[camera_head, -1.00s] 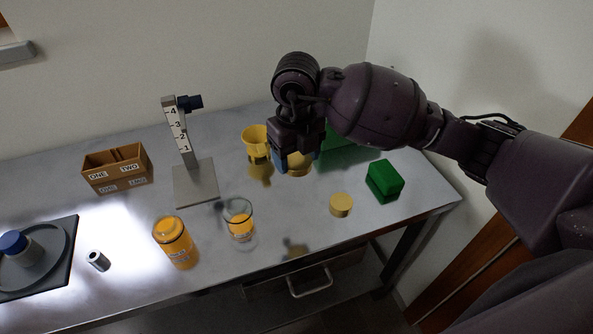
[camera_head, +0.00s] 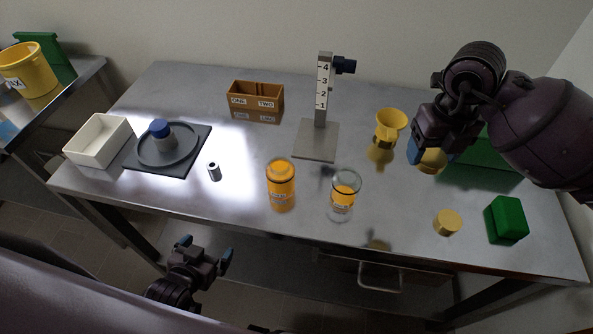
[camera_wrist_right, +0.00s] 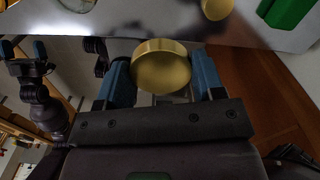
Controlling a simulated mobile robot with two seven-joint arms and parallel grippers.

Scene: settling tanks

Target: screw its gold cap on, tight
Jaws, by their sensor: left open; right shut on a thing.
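My right gripper (camera_head: 430,152) is shut on a round gold cap (camera_head: 433,160), held above the right part of the table. In the right wrist view the gold cap (camera_wrist_right: 161,66) sits between the two blue fingers. An orange jar (camera_head: 281,185) stands upright near the table's front edge. Beside it on the right stands a clear glass jar (camera_head: 343,197) with orange contents; I see no cap on it. The held cap is apart from both jars, to their right. My left gripper (camera_head: 204,256) is open and empty, in front of the table's front edge.
A yellow disc (camera_head: 447,222) and a green block (camera_head: 506,219) lie at the right. A yellow funnel-like cup (camera_head: 390,127), a numbered stand (camera_head: 317,140), a brown box (camera_head: 255,100), a small metal cylinder (camera_head: 214,171), a dark plate (camera_head: 193,150) and a white tray (camera_head: 90,155) are also there.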

